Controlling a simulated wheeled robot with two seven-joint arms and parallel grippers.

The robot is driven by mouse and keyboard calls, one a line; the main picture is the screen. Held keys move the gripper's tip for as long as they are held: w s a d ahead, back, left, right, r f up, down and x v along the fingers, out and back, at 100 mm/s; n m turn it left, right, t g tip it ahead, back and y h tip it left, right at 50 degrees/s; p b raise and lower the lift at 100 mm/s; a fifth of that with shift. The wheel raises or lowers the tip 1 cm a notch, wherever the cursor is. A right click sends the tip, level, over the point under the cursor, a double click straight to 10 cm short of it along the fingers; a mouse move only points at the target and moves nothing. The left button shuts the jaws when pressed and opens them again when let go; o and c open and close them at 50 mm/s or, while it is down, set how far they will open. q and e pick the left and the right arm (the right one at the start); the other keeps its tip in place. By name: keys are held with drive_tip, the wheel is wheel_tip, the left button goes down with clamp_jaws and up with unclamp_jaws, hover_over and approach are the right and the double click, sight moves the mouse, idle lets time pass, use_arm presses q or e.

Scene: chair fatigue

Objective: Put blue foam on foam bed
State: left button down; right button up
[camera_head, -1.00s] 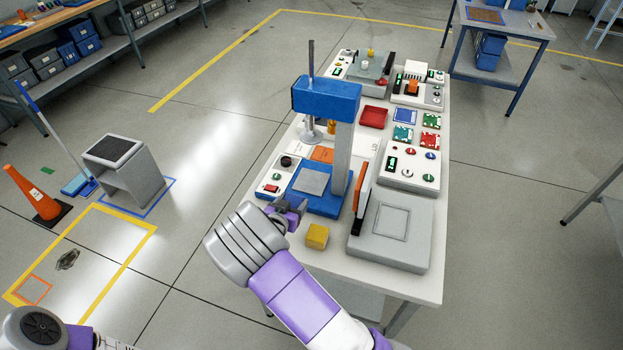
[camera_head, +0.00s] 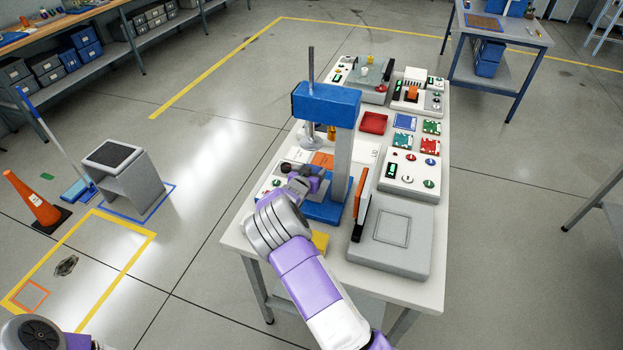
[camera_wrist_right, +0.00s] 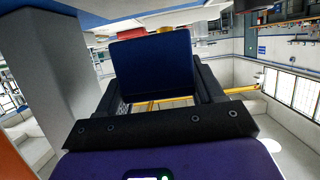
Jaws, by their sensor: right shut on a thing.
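My right gripper (camera_head: 303,184) is shut on a dark blue block, the blue foam (camera_wrist_right: 155,70), which shows between its black fingers in the right wrist view. In the head view the foam is hard to make out against the gripper. The gripper is over the left part of the blue base (camera_head: 325,212) of a press with a blue head (camera_head: 325,104) and grey column (camera_head: 342,160). The grey plate on this base, which looks like the foam bed, is mostly hidden behind my gripper. I cannot tell whether the foam touches it. My left gripper is out of view.
A yellow block (camera_head: 320,241) shows partly behind my right arm. A control box with knobs (camera_head: 408,175) and a red tray (camera_head: 373,122) are farther back on the white table (camera_head: 234,240).

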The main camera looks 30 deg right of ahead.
wheel_tip(320, 180, down, 3)
drive_tip(key=shift+f, duration=0.1)
drive_tip(key=o, duration=1)
drive_tip(key=shift+r, duration=0.2)
drive_tip(key=v, duration=1.2)
drive_tip(key=shift+s+p, duration=0.1)
drive_tip(key=shift+p, duration=0.3)
